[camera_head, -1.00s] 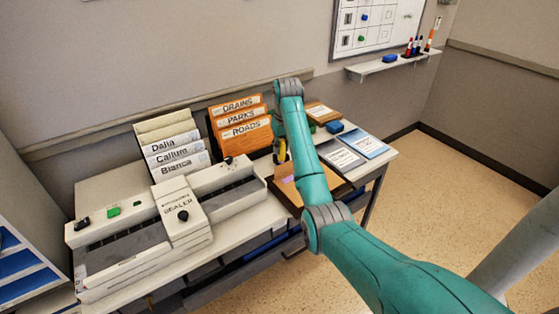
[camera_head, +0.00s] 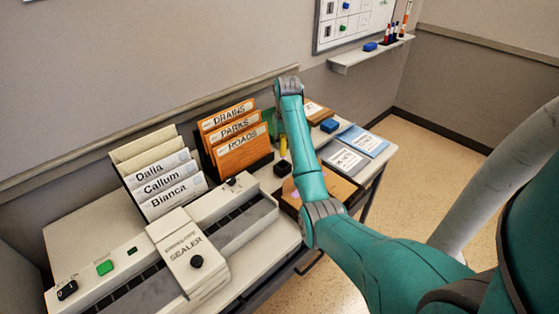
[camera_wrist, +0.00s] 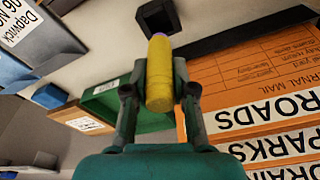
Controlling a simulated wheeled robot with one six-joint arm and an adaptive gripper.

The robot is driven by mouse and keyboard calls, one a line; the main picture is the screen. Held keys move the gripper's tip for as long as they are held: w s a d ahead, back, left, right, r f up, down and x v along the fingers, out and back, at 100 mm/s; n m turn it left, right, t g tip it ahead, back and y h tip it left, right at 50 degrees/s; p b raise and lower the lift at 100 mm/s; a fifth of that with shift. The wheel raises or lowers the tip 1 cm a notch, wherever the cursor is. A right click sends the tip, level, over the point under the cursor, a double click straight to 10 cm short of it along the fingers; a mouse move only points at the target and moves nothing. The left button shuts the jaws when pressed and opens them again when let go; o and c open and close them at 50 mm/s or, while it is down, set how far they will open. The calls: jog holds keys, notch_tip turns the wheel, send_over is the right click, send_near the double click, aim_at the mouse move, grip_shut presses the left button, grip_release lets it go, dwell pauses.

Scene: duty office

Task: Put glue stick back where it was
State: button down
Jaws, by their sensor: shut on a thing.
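The glue stick (camera_wrist: 159,75) is a yellow cylinder with a purple-grey end. My gripper (camera_wrist: 160,95) is shut on it in the wrist view, one finger on each side. Its far end points toward a small black square holder (camera_wrist: 176,17) on the desk and overlaps it in this view; I cannot tell whether they touch. In the head view the glue stick (camera_head: 283,145) shows as a small yellow piece beside my teal arm, above the black holder (camera_head: 282,168). My arm hides most of the gripper there.
Orange folders (camera_head: 241,152) in a black rack stand left of the holder. A green tray (camera_wrist: 101,98) is close by. A brown board (camera_head: 340,187), blue box (camera_head: 329,125) and printed booklets (camera_head: 362,141) lie right. The envelope sealer (camera_head: 190,255) fills the left front.

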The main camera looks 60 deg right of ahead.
aim_at(282, 157)
notch_tip(282, 157, down, 7)
jog(key=shift+f, duration=0.15)
jog(key=shift+f, duration=0.1)
dwell(0.3)
jog(key=c, duration=0.9)
grip_release()
jog(key=shift+c, duration=0.2)
